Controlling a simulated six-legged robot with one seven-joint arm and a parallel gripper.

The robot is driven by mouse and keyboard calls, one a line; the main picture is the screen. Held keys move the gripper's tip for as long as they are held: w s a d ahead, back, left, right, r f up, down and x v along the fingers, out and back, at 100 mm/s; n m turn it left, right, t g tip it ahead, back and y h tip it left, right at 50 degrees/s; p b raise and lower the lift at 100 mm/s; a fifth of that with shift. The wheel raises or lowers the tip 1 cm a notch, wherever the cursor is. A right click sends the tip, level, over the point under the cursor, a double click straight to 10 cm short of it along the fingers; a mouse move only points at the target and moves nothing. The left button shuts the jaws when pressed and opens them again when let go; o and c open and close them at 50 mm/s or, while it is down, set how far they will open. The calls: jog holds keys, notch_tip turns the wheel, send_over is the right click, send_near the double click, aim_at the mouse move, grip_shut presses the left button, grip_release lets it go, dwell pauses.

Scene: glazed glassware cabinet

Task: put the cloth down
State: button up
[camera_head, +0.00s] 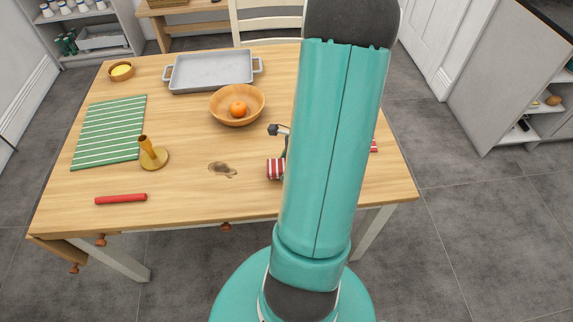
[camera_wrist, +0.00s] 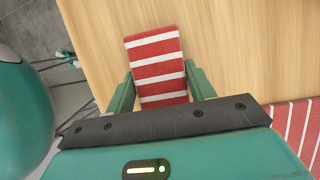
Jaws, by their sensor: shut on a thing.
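The cloth (camera_wrist: 157,62), red with white stripes and folded into a narrow block, is between the two green fingers of my gripper (camera_wrist: 160,90) in the wrist view. My gripper is shut on it, above the wooden table top (camera_wrist: 235,50). In the head view the cloth (camera_head: 275,169) shows just left of my arm, near the table's front edge. My arm hides most of the gripper there. I cannot tell whether the cloth touches the table.
A dark stain (camera_head: 222,169) lies left of the cloth. Also on the table are a brass candlestick (camera_head: 152,155), red stick (camera_head: 121,199), green striped mat (camera_head: 110,130), wooden bowl with an orange (camera_head: 237,106) and grey tray (camera_head: 212,70). Red-white striped fabric (camera_wrist: 298,125) lies right of the gripper.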

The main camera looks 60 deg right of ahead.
jog(key=shift+s+f, duration=0.1)
jog(key=shift+f, duration=0.5)
jog(key=shift+f, duration=0.4)
jog(key=shift+f, duration=0.1)
jog(key=o, duration=1.1)
